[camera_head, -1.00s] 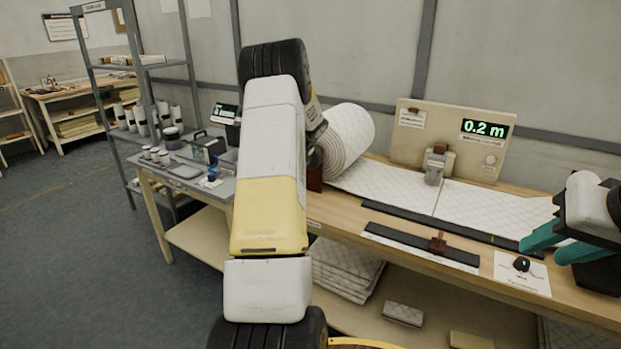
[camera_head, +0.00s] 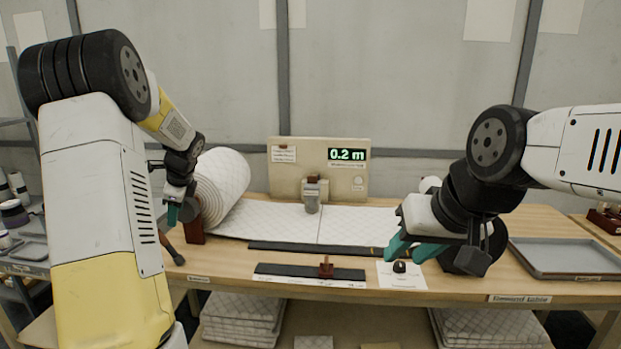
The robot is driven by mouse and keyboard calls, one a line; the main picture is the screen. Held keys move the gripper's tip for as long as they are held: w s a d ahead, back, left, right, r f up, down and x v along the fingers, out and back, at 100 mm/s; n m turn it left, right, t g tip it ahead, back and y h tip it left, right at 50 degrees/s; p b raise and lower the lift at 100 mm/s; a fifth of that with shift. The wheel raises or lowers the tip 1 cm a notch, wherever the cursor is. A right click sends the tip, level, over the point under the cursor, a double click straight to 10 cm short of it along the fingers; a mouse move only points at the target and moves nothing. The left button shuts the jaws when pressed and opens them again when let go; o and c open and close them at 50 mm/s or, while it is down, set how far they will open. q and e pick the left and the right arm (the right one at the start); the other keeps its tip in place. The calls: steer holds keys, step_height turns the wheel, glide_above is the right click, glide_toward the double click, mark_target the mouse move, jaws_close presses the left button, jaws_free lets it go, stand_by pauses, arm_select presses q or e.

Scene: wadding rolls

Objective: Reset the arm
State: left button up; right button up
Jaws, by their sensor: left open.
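My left gripper (camera_head: 175,214) hangs at the left end of the table, in front of the wadding roll. It is partly hidden behind its own arm links, and one teal finger shows. It is open, and I see nothing between its fingers. My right gripper (camera_head: 416,251) is at the right, above the table's front part near a white card with a black knob (camera_head: 399,267). Its two teal fingers are apart and empty. The white quilted wadding roll (camera_head: 222,184) lies on the table, with a flat sheet (camera_head: 268,219) running right from it.
A beige panel (camera_head: 361,186) with a display reading 0.2 m stands behind the sheet. A black rail with a red-brown slider (camera_head: 326,266) lies along the front. A grey tray (camera_head: 570,257) sits at the right. Folded wadding (camera_head: 240,314) is on the lower shelf.

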arm_select(q)
steer(key=s+d+r+n+t+h, duration=0.1)
steer(key=s+d+r+n, duration=0.3)
steer(key=s+d, duration=0.25)
steer(key=s+d+r+n+h, duration=0.2)
steer(key=s+d+r+n, duration=0.15)
steer(key=s+d, duration=0.3)
steer(key=s+d+r+n+t+h, duration=0.1)
steer(key=s+d+r+n, duration=0.25)
steer(key=s+d, duration=0.35)
steer(key=s+d+n+h, duration=0.2)
steer(key=s+d+n, duration=0.2)
steer(key=s, duration=0.7)
steer(key=shift+d+f+n+t+h, duration=0.3)
steer(key=shift+d+f+n+t, duration=0.15)
steer(key=shift+d, duration=0.55)
